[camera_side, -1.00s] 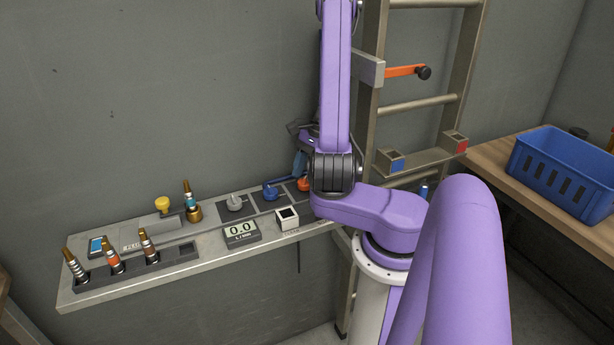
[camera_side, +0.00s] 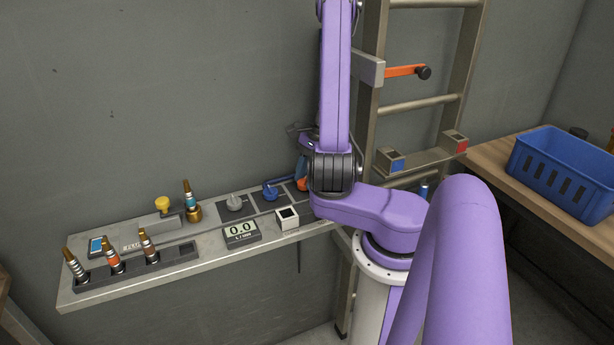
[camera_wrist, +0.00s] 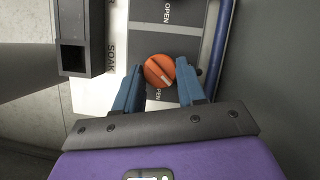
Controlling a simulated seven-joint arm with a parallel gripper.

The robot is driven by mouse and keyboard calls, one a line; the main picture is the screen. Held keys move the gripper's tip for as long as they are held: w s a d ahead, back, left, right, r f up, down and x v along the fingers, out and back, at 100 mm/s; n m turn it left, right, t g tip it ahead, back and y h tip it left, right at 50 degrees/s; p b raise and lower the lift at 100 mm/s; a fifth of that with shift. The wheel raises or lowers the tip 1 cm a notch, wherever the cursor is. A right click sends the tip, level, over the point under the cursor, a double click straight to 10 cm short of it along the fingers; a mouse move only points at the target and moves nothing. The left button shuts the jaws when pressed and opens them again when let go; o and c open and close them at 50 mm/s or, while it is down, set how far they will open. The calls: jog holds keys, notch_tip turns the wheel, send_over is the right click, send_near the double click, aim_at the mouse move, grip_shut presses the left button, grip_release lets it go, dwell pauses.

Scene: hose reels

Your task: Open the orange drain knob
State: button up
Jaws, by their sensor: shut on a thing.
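The orange drain knob (camera_wrist: 157,70) is a round knob with a pale pointer mark, set on a dark plate with OPEN lettering in the wrist view. In the side view the orange knob (camera_side: 302,184) shows only in part, behind my arm. My gripper (camera_wrist: 159,76) has its two blue fingers on either side of the knob, shut on it. In the side view my gripper (camera_side: 301,170) is mostly hidden by my purple arm.
Several hose nozzles stand at the left. A dark square post (camera_wrist: 73,58) is close left of my fingers.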

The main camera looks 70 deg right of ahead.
jog(key=m, duration=0.2)
jog(key=m+t+h, duration=0.1)
jog(key=m, duration=0.2)
jog(key=shift+s+a+m+t, duration=0.15)
jog(key=shift+m+t, duration=0.15)
jog(key=m+h, duration=0.2)
jog(key=m, duration=0.2)
jog(key=shift+a, duration=0.15)
jog(key=shift+m+t, duration=0.3)
jog(key=shift+t, duration=0.1)
jog(key=o, duration=1.1)
jog(key=shift+c, duration=0.2)
jog(key=shift+s+r, duration=0.1)
jog(key=shift+r, duration=0.05)
jog(key=a+v, duration=0.1)
jog(key=v, duration=1)
jog(key=shift+d+r, duration=0.4)
jog(key=shift+d, duration=0.05)
